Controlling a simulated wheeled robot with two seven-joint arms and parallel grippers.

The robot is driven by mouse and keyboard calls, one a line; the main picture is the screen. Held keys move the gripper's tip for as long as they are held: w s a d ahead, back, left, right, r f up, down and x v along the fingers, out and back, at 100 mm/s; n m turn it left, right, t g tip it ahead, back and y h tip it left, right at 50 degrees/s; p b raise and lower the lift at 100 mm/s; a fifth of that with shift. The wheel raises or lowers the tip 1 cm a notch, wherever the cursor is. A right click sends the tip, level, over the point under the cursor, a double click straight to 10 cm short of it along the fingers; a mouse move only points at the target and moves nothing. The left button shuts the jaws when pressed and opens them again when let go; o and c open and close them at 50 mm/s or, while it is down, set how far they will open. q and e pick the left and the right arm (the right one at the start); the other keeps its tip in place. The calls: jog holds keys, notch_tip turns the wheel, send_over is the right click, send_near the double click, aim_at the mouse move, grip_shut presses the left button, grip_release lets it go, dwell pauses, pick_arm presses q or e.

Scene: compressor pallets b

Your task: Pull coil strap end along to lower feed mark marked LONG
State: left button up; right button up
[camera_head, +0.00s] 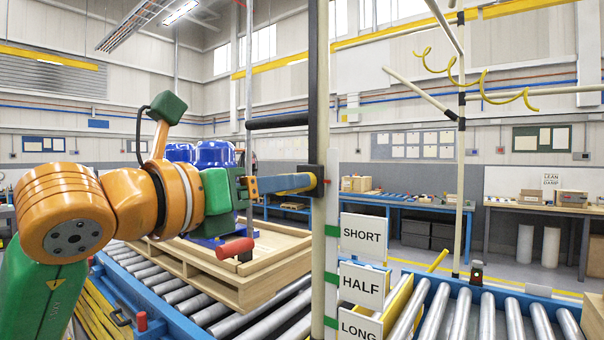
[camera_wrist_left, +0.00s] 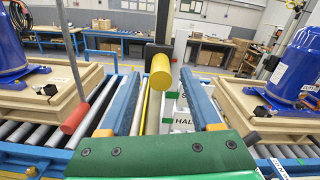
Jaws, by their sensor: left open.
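My left gripper (camera_head: 296,184) reaches in from the left at the height of a black clamp (camera_head: 331,181) on an upright pole. In the left wrist view its two blue fingers (camera_wrist_left: 160,98) are apart. A yellow cylinder (camera_wrist_left: 160,72) shows between and just beyond the fingertips, in front of a black block (camera_wrist_left: 158,52). I cannot tell whether it is the strap end or whether a finger touches it. Signs SHORT (camera_head: 363,236), HALF (camera_head: 361,286) and LONG (camera_head: 359,325) stand in a column beside the pole, LONG lowest and partly cut off. My right gripper is not in view.
A wooden pallet (camera_head: 205,284) with blue compressors lies on the roller conveyor (camera_head: 268,313). A red handle (camera_head: 235,248) hangs on a thin rod beside my gripper, below it. In the left wrist view pallets stand on both sides. More rollers (camera_head: 460,312) run at the lower right.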

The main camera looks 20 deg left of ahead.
pick_arm(q)
jog(key=p+x, duration=0.1)
jog(key=x, duration=0.3)
jog(key=shift+w+d+f, duration=0.1)
jog(key=shift+w, duration=0.15)
jog(key=shift+s, duration=0.25)
jog(key=c, duration=0.4)
jog(key=shift+s, duration=0.1)
grip_shut()
dwell(0.4)
